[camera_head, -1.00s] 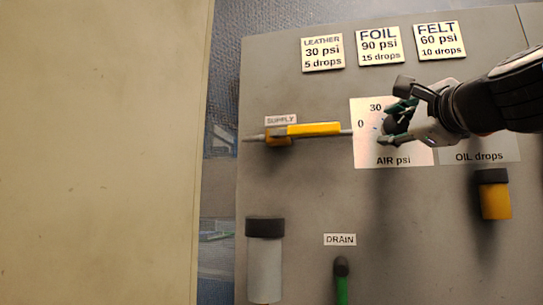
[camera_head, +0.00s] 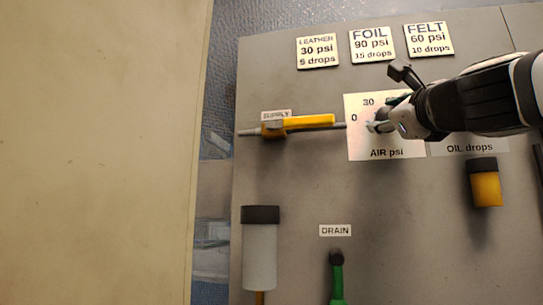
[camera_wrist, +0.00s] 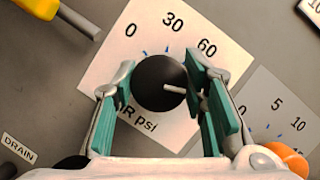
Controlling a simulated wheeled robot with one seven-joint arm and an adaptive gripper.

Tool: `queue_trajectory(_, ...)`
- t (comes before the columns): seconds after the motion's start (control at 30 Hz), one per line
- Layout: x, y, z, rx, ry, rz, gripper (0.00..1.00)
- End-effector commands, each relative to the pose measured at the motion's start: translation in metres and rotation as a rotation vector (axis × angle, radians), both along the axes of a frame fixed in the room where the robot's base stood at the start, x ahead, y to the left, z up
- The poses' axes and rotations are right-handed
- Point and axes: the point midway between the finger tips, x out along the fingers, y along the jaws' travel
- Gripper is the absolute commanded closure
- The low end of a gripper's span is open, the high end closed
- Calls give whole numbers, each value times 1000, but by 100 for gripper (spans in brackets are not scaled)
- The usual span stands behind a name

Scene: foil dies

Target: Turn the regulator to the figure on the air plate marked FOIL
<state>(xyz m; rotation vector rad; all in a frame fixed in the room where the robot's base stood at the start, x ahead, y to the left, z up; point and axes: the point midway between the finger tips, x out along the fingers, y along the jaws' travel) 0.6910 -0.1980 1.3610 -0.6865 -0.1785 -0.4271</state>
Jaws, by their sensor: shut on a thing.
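The regulator is a round black knob (camera_wrist: 155,82) on the white AIR psi plate (camera_wrist: 97,75), seen in the wrist view. A pale line on the knob points right, towards my right finger. The figures 0, 30 and 60 show; any figure beyond 60 is hidden behind that finger. My gripper (camera_wrist: 162,72) is shut on the knob, one green-padded finger on each side. In the head view my gripper (camera_head: 380,122) covers most of the knob on the air plate (camera_head: 357,145). The FOIL label (camera_head: 372,45) above reads 90 psi, 15 drops.
LEATHER (camera_head: 318,52) and FELT (camera_head: 429,40) labels flank FOIL. A yellow supply lever (camera_head: 305,122) lies left of the air plate. The OIL drops plate (camera_head: 470,148) is at right, with a yellow-and-black part (camera_head: 486,185) below. A green drain handle (camera_head: 337,280) stands low.

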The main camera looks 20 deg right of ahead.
Motion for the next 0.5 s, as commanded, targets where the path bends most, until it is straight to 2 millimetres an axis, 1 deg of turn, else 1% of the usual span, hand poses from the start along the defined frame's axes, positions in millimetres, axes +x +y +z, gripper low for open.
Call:
queue_trajectory(0.03, 2, 0, -3, 3, 5, 1, 89)
queue_trajectory(0.23, 2, 0, -3, 3, 5, 2, 89)
queue_trajectory(0.27, 2, 0, -3, 3, 5, 2, 59)
queue_trajectory(0.3, 2, 0, -3, 3, 5, 3, 50)
queue_trajectory(0.33, 1, 0, -3, 3, 4, 2, 43)
queue_trajectory(0.37, 1, 0, -2, 3, 4, 2, 41)
queue_trajectory(0.5, 1, 0, -1, 2, 3, 1, 41)
